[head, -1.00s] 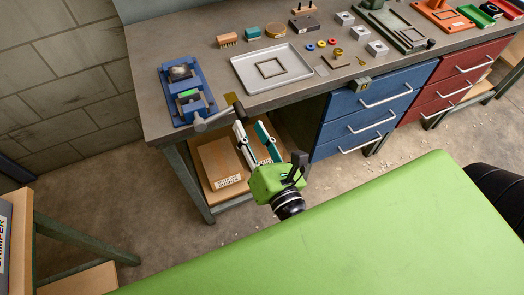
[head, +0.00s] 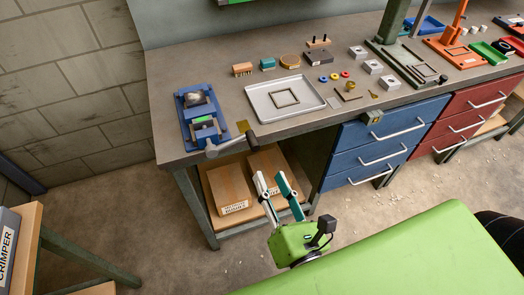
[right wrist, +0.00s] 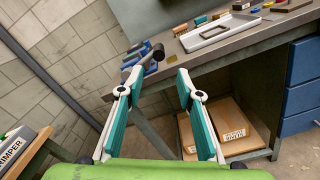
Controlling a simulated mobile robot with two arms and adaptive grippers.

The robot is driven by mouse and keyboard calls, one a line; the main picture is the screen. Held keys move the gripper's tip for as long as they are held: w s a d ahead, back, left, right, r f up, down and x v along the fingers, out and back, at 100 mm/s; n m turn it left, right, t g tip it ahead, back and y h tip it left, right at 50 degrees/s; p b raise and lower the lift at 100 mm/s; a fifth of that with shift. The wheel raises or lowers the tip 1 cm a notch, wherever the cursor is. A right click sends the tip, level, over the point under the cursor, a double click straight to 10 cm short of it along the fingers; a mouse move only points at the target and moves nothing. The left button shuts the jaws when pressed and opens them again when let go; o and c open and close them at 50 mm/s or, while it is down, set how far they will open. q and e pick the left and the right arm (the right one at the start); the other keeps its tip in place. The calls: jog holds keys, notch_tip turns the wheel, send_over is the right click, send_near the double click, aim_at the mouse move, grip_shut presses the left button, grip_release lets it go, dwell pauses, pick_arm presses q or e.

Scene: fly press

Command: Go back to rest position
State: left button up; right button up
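My right gripper (head: 269,175) is in front of the workbench (head: 190,70), below its front edge in the head view. Its two white and teal fingers stand apart with nothing between them. The right wrist view also shows this gripper (right wrist: 157,76) open and empty, with the bench beyond it. My left gripper is in neither current view. The blue vise (head: 188,130) sits at the bench's left end. Its grey handle (head: 232,146) reaches over the front edge, apart from my fingers.
A grey tray (head: 259,108), small parts and a grey-green press (head: 396,30) stand on the bench. Cardboard boxes (head: 226,186) lie on its lower shelf. Blue drawers (head: 370,150) are to the right. A crimper case (head: 8,248) is at lower left. Bare floor lies between.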

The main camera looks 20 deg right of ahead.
jog(key=s+a+f+n+g+y, duration=0.1)
jog(key=s+f+n+g+y, duration=0.2)
jog(key=f+n, duration=1.25)
jog(key=s+a+f+n+g, duration=0.15)
jog(key=f+n+g, duration=0.25)
jog(key=f+n, duration=1.1)
jog(key=s+d+f+n+g+h, duration=0.1)
jog(key=s+d+f+n+g, duration=0.2)
jog(key=s+f, duration=0.5)
jog(key=s+d+f+n+g+h, duration=0.1)
jog(key=s+d+f+n+g, duration=0.2)
jog(key=s+f+n, duration=0.3)
jog(key=s+d+f+n+g+h, duration=0.1)
jog(key=s+d+f+n+g, duration=0.3)
jog(key=s+f, duration=0.6)
notch_tip(320, 180, down, 4)
jog(key=shift+d+r+n, duration=0.15)
jog(key=shift+d+n, duration=0.3)
jog(key=shift+d, duration=0.4)
